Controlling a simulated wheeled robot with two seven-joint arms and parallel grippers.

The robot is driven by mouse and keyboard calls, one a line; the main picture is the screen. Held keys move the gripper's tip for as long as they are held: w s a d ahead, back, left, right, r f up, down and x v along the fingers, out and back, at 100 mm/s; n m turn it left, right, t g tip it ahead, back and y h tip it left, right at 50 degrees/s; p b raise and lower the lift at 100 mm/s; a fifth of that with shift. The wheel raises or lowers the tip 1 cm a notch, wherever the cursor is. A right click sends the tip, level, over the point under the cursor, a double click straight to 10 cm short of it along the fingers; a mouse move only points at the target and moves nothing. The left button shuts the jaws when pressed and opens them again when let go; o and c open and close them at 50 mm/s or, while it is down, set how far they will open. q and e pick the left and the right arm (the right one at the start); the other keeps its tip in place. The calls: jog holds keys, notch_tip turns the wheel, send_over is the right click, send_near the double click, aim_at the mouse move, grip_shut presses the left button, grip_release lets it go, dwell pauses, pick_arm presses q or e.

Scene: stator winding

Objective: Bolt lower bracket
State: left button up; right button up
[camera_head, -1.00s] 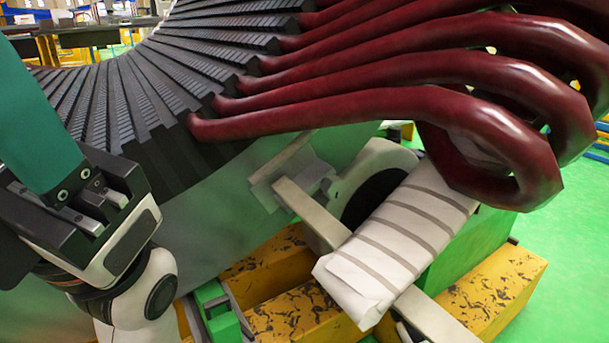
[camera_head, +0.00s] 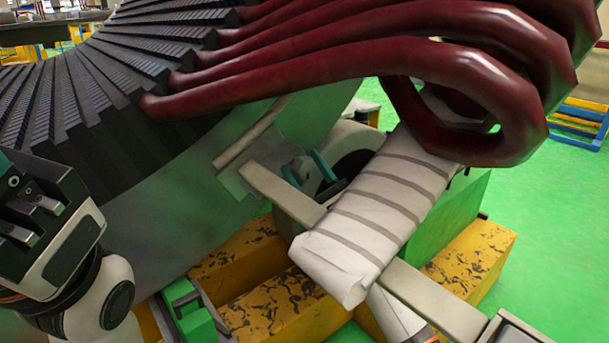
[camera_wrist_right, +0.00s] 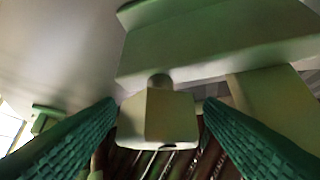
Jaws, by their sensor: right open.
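The lower bracket, seemingly the pale bar (camera_head: 280,193), sticks out from the grey stator side below the dark red coils and passes behind a wrapped white block. My right gripper (camera_head: 308,170) shows only as teal fingertips behind the bar. In the right wrist view its two ribbed fingers (camera_wrist_right: 160,108) are open on either side of a pale block-shaped bolt head (camera_wrist_right: 158,120). A short round stub joins the head to a greenish bracket part (camera_wrist_right: 215,48). Whether the fingers touch the head is unclear.
Dark red coils (camera_head: 400,65) overhang the work from above. The wrapped white block (camera_head: 375,220) hides much of my right arm. Yellow-black supports (camera_head: 275,310) and a green block (camera_head: 455,230) stand below.

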jog(key=shift+r, duration=0.1)
jog(key=c, duration=1)
jog(key=shift+o, duration=0.2)
jog(key=m+t+h, duration=0.1)
jog(key=m, duration=0.1)
jog(key=m+t+h+p, duration=0.1)
jog(key=m+t+h, duration=0.1)
jog(key=shift+a+r, duration=0.15)
jog(key=m+t+h+p, duration=0.1)
jog(key=m, duration=0.1)
jog(key=shift+m+h, duration=0.4)
jog(key=shift+f, duration=0.2)
jog(key=o, duration=1)
jog(key=shift+c, duration=0.2)
